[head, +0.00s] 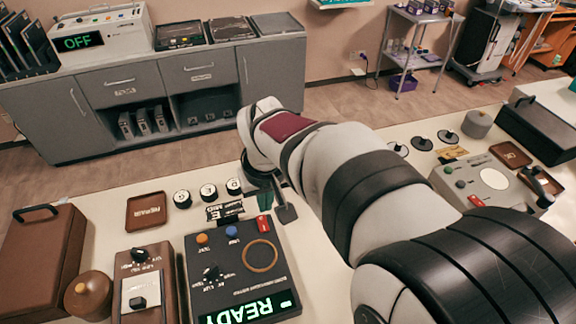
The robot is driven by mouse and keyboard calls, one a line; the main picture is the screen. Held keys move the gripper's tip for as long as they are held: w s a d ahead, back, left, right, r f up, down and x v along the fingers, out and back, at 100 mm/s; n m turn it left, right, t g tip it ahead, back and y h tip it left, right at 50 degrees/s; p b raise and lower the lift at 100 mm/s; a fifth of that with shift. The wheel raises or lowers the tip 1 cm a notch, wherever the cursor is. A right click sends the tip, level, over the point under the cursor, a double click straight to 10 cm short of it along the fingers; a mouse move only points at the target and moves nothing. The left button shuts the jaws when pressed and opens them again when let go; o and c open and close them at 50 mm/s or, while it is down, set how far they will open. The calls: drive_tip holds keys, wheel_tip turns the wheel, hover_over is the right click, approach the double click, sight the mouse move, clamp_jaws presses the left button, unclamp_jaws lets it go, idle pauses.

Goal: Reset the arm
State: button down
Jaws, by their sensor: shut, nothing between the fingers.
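My arm reaches from the lower right corner up to the middle of the view, and its wrist bends down toward the table. My gripper (286,212) points down beside the back edge of the dark device with the lit READY display (248,309). It is shut and holds nothing. Part of it is hidden behind the wrist, and I cannot tell whether its tip touches the table.
A brown REPAIR tray (146,211), several round lettered pieces (208,193) and a brown case (40,262) stand left of my gripper. A pale device (490,180) and black discs (422,143) lie to the right. A grey cabinet (196,85) stands behind.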

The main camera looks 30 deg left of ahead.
drive_tip(key=shift+r, duration=0.2)
drive_tip(key=s+d+r+m, duration=0.1)
drive_tip(key=s+d+m, duration=0.2)
drive_tip(key=d, duration=0.5)
drive_tip(key=s+d+r+m+g, duration=0.15)
drive_tip(key=d+m, duration=0.25)
drive_tip(key=d, duration=0.4)
drive_tip(key=s+d+m, duration=0.3)
drive_tip(key=s+d, duration=0.1)
drive_tip(key=d, duration=0.4)
drive_tip(key=s+d+f+m, duration=0.2)
drive_tip(key=s+d+m, duration=0.2)
drive_tip(key=s, duration=0.4)
drive_tip(key=shift+d+m, duration=0.2)
drive_tip(key=shift+m, duration=0.1)
drive_tip(key=shift+g, duration=0.25)
